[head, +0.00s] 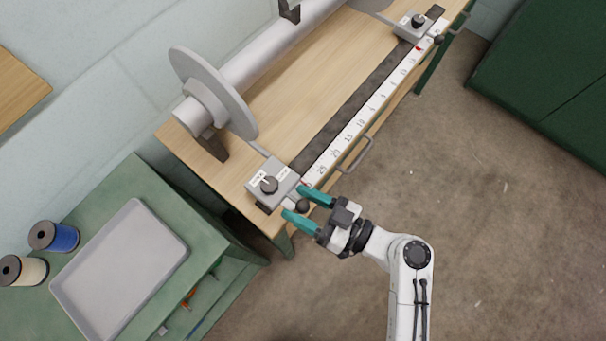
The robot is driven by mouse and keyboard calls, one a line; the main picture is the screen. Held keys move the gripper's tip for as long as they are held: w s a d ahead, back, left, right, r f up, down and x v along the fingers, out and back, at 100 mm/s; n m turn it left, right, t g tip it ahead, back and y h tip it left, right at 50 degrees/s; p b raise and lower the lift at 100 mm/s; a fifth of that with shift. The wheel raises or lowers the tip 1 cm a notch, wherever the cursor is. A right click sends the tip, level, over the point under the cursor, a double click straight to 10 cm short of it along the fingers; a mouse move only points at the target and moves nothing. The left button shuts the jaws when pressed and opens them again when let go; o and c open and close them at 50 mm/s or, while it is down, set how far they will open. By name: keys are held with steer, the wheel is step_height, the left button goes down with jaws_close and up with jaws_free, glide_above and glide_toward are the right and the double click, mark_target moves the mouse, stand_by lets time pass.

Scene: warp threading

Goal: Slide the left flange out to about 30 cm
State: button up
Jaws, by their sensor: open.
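The left flange (240,107) is a grey disc on the left end of the roller. The block sits at the near left end of the white scale (347,139). Its small red pointer shows just past the 25 mark, around where 30 falls; that number is not readable. My gripper (293,202) is open, its teal fingers on either side of the black ball knob (303,206) at the block's front. Contact cannot be told.
A second carriage block (411,27) sits at the scale's far right end. A metal handle (355,157) sticks out from the bench's front edge. A green cart (115,180) with a grey tray (180,238) and spools stands at left. The floor at right is clear.

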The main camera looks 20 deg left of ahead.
steer(key=shift+d, duration=0.1)
steer(key=s+d+b, duration=0.1)
steer(key=d+b, duration=0.1)
steer(key=d, duration=0.8)
steer(key=shift+s+d, duration=0.25)
steer(key=shift+s, duration=0.1)
